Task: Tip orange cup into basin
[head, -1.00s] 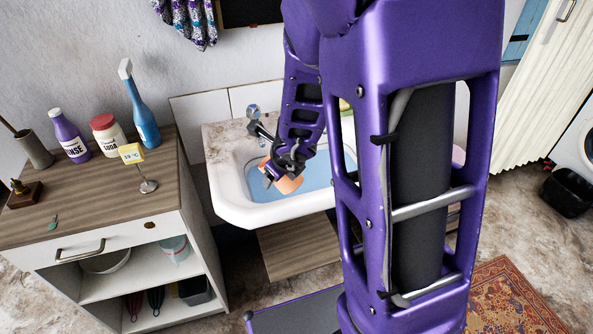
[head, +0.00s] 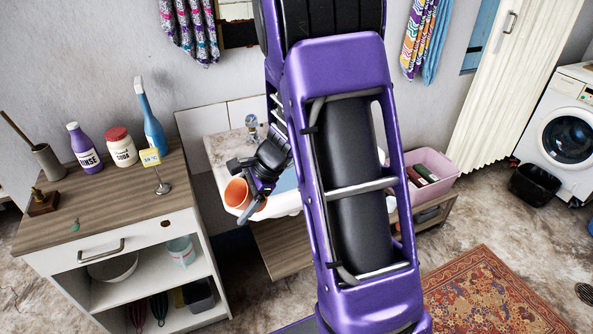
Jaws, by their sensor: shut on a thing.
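The orange cup (head: 237,192) shows in the head view at the left front edge of the white basin. My gripper (head: 252,197) is shut on the cup and holds it tilted, with its open mouth facing up and to the left. The basin (head: 284,206) holds bluish water (head: 287,181); my arm covers most of its middle and right side. I cannot tell whether the cup touches the rim, and its contents are not visible.
A pink tub (head: 437,168) stands at right.

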